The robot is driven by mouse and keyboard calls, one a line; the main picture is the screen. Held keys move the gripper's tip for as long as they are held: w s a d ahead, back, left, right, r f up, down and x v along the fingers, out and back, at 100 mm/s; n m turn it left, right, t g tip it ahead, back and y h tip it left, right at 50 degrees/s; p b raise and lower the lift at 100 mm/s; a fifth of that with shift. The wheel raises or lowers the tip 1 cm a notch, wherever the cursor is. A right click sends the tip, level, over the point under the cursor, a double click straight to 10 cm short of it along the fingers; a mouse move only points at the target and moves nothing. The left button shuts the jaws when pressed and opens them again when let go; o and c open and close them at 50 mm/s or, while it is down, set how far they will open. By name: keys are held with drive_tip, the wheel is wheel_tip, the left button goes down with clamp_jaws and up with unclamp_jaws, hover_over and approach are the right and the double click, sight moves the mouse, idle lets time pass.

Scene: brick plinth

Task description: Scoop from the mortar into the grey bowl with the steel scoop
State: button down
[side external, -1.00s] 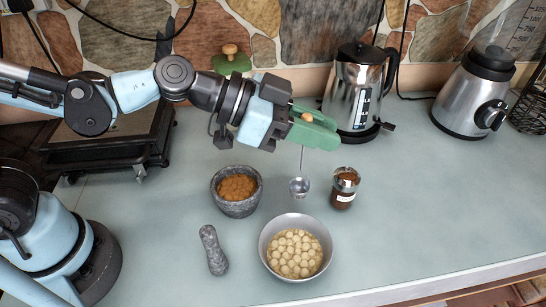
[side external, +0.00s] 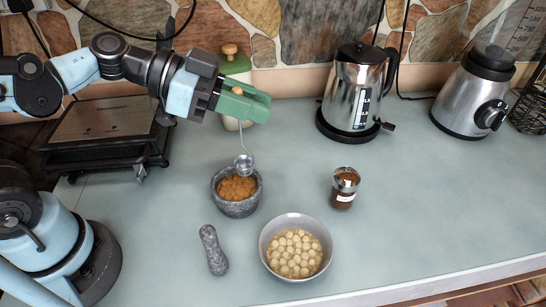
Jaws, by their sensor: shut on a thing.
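My gripper (side external: 258,103) has green fingers and is shut on the handle of the steel scoop. The steel scoop (side external: 243,165) hangs down from it, with its round cup over the far right part of the mortar's opening. I cannot tell whether the cup touches the contents. The mortar (side external: 236,207) is dark grey stone and holds an orange-brown filling (side external: 236,188). The grey bowl (side external: 266,242) stands to the right and nearer the front, holding several pale round balls (side external: 295,254).
A stone pestle (side external: 213,250) lies left of the bowl. A small spice jar (side external: 345,187) stands right of the mortar. The counter right of the spice jar is clear.

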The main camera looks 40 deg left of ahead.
sight(243, 159)
drive_tip(key=shift+s+a+f, duration=0.1)
drive_tip(key=shift+a+f, duration=0.25)
drive_tip(key=shift+f, duration=1.15)
drive_tip(key=shift+s+a+f, duration=0.1)
drive_tip(key=shift+a+f, duration=0.25)
drive_tip(key=shift+f, duration=1.15)
drive_tip(key=shift+s+a+f, duration=0.1)
drive_tip(key=shift+a+f, duration=0.25)
drive_tip(key=shift+f, duration=1.15)
wheel_tip(243, 159, up, 8)
drive_tip(key=shift+f, duration=0.25)
drive_tip(key=shift+r, duration=0.1)
